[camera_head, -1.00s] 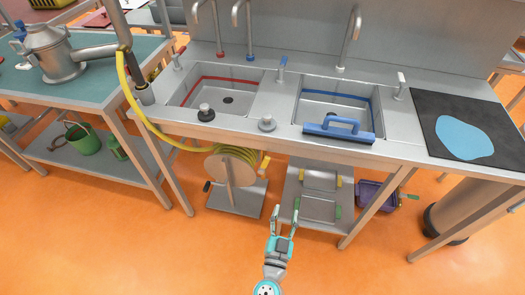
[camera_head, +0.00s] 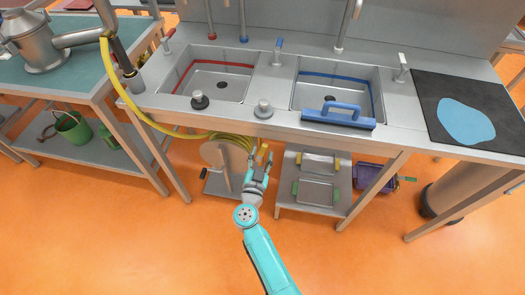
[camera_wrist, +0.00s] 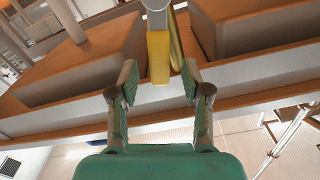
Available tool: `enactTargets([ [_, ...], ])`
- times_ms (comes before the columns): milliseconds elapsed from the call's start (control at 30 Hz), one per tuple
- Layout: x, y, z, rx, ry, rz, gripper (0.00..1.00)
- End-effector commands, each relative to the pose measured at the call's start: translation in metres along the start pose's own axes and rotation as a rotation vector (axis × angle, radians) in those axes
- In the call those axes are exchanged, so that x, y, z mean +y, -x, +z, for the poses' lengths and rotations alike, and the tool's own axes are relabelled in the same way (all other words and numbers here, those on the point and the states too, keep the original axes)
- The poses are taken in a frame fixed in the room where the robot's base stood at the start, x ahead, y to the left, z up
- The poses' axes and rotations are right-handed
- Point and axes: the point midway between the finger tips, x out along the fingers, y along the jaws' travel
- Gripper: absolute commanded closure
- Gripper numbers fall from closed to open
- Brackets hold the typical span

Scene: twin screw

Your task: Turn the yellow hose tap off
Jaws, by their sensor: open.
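The yellow tap handle (camera_wrist: 158,58) is a flat yellow bar in the upper middle of the wrist view, joined to a pale rounded metal part above it. In the head view a small yellow piece (camera_head: 262,151) shows just below the counter's front edge. My gripper (camera_wrist: 160,76) is open and empty, its two fingertips apart on either side of the handle's lower end. In the head view my gripper (camera_head: 259,168) is under the front of the counter, right of the hose coil.
A yellow hose (camera_head: 150,121) runs down from a pipe to a reel (camera_head: 222,160) under the counter. The sink counter (camera_head: 240,120) overhangs close above my gripper. A lower shelf (camera_head: 310,205) with metal trays stands to the right. The orange floor in front is clear.

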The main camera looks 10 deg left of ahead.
Motion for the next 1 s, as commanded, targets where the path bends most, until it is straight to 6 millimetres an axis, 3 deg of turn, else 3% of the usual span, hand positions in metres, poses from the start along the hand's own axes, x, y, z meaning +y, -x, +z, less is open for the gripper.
enactTargets([
  [200, 0.000, -0.018, 0.000, 0.000, 0.000, 0.000, 0.52],
  [500, 0.000, -0.020, 0.000, 0.000, 0.000, -0.001, 0.52],
  [567, 0.000, -0.020, 0.000, 0.000, 0.000, -0.001, 0.62],
  [700, 0.000, -0.020, 0.000, 0.000, 0.000, -0.001, 0.97],
  [1000, 0.000, -0.019, 0.000, 0.000, -0.003, 0.000, 1.00],
])
